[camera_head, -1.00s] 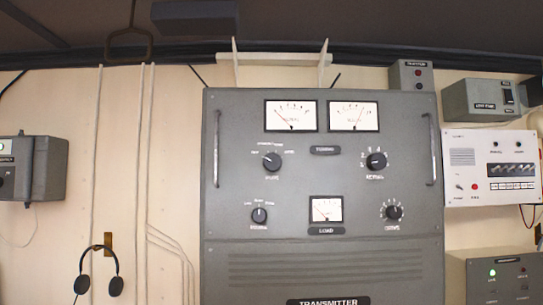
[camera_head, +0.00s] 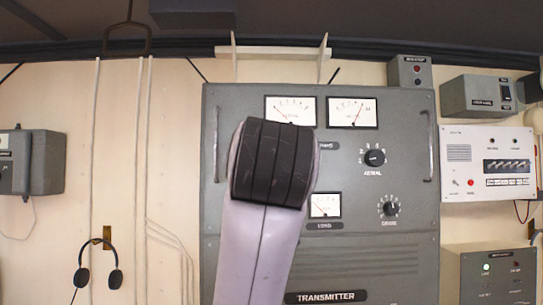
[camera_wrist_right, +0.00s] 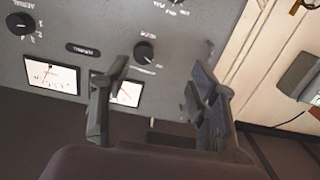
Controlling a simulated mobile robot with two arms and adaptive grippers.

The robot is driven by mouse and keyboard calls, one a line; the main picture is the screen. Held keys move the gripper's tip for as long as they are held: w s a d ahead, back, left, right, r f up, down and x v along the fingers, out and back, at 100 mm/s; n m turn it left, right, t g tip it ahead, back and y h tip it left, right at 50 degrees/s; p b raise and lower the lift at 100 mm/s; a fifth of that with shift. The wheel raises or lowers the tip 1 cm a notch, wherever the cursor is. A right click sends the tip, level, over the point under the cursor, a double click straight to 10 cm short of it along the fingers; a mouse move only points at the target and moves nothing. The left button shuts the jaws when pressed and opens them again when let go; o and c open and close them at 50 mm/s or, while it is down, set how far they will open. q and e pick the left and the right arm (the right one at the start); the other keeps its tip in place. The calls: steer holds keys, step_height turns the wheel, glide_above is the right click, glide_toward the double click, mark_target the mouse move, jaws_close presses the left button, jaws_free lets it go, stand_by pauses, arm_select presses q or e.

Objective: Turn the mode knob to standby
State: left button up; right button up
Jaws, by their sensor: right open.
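The grey transmitter panel (camera_head: 340,245) stands straight ahead in the head view. My right arm hides its left-hand knobs there. The right wrist view shows the panel upside down. In it, a black knob (camera_wrist_right: 145,52), which appears to be the mode knob, sits near the meters with small white labels beside it. Its exact pointer setting is too small to read. My right gripper (camera_wrist_right: 160,72) is open and empty, its two dark fingers on either side of the knob in the picture. The knob appears just beyond the fingertips; contact is not visible. My left gripper is out of view.
The aerial knob (camera_head: 374,158), drive knob (camera_head: 389,208) and load meter (camera_head: 325,205) are nearby on the panel. A vertical handle (camera_head: 426,150) stands out at its right edge. Headphones (camera_head: 97,268) hang on the left wall. A white unit (camera_head: 488,160) is at right.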

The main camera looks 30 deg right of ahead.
steer(key=s+r, duration=0.3)
steer(key=r, duration=0.1)
steer(key=w+d+h+p, duration=0.1)
steer(key=w+d+p, duration=0.7)
steer(key=w, duration=0.6)
steer(key=shift+w+d+m, duration=0.3)
steer(key=shift+d+m, duration=0.1)
steer(key=shift+d, duration=0.3)
steer(key=c, duration=1.2)
steer(key=shift+o, duration=0.2)
